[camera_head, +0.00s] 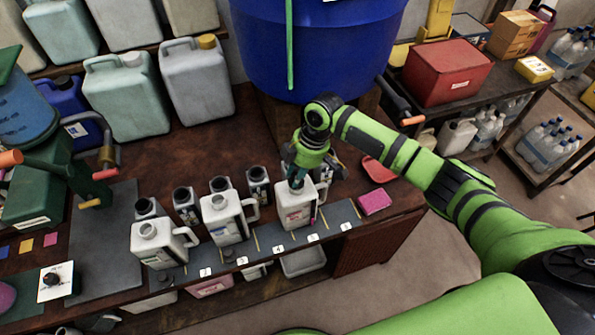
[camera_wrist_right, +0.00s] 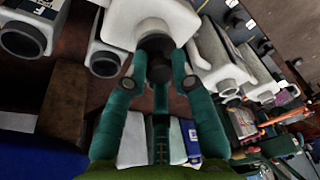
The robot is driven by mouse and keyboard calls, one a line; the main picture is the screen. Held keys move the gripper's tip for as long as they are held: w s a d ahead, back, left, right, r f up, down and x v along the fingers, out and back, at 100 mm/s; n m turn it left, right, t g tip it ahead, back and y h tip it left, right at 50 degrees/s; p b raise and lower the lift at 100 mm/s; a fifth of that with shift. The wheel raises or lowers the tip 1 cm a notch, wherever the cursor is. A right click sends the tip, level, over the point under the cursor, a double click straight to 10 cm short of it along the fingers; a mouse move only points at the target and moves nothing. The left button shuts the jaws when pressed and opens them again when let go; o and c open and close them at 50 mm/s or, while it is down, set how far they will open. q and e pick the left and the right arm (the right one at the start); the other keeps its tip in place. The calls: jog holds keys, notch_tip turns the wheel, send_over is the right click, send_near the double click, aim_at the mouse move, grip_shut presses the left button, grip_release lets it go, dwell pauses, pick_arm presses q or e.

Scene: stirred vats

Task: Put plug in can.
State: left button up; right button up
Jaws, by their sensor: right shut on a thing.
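My right gripper (camera_head: 296,186) points down over the mouth of a white can (camera_head: 294,212) in the head view. In the right wrist view its teal fingers (camera_wrist_right: 158,76) are closed around a dark round plug (camera_wrist_right: 155,44). The plug lies right at the neck of the white can (camera_wrist_right: 150,12). I cannot tell how deep it sits in the mouth. In the head view the fingers hide the plug. Two more white cans, one in the middle (camera_head: 226,222) and one at the left (camera_head: 160,246), stand upright with open mouths. My left gripper is not in view.
Several smaller bottles (camera_head: 186,203) stand close behind the cans. A numbered grey strip (camera_head: 335,222) runs along the front edge. A pink sponge (camera_head: 375,202) and red dish (camera_head: 379,169) lie to the right. A large blue vat (camera_head: 315,50) stands behind the arm.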

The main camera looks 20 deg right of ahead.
jog(key=shift+f, duration=0.45)
dwell(0.3)
jog(key=o, duration=1.5)
jog(key=shift+c, duration=0.2)
jog(key=shift+r, duration=0.15)
jog(key=shift+r+p, duration=2.15)
jog(key=shift+r, duration=1.5)
